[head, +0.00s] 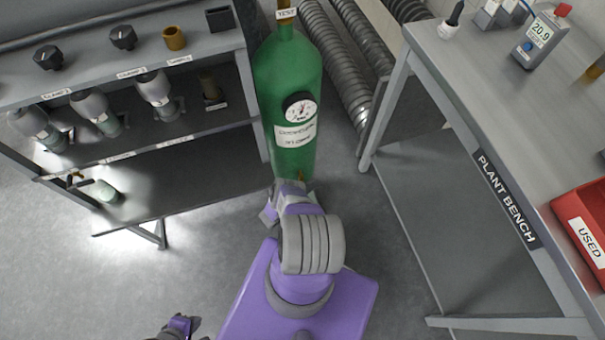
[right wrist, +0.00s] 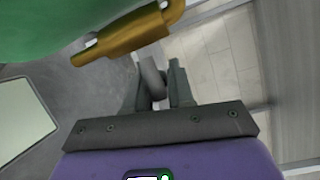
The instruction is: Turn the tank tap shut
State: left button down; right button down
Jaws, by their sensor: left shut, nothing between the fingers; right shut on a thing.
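The green tank (head: 285,85) stands upright between the shelf unit and the bench, with a round dial and a white label on its front. A brass tap body (right wrist: 125,38) sticks out from the tank's green side in the right wrist view. My right gripper (right wrist: 157,82) is just beside it, shut on a small grey rounded piece (right wrist: 152,76) that looks like the tap's handle. Its join to the brass is not clear. In the head view my right arm covers most of the tap. My left gripper (head: 182,324) is shut and empty at the bottom edge, away from the tank.
A shelf unit (head: 150,215) with knobs and several bottles stands at the left. The plant bench (head: 480,110) at the right holds a meter (head: 540,38) and a red bin (head: 585,215). Corrugated hoses (head: 345,75) lie behind the tank. The floor at the lower left is clear.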

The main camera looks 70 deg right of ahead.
jog(key=shift+s, duration=0.15)
jog(key=c, duration=1)
grip_release()
jog(key=shift+c, duration=0.2)
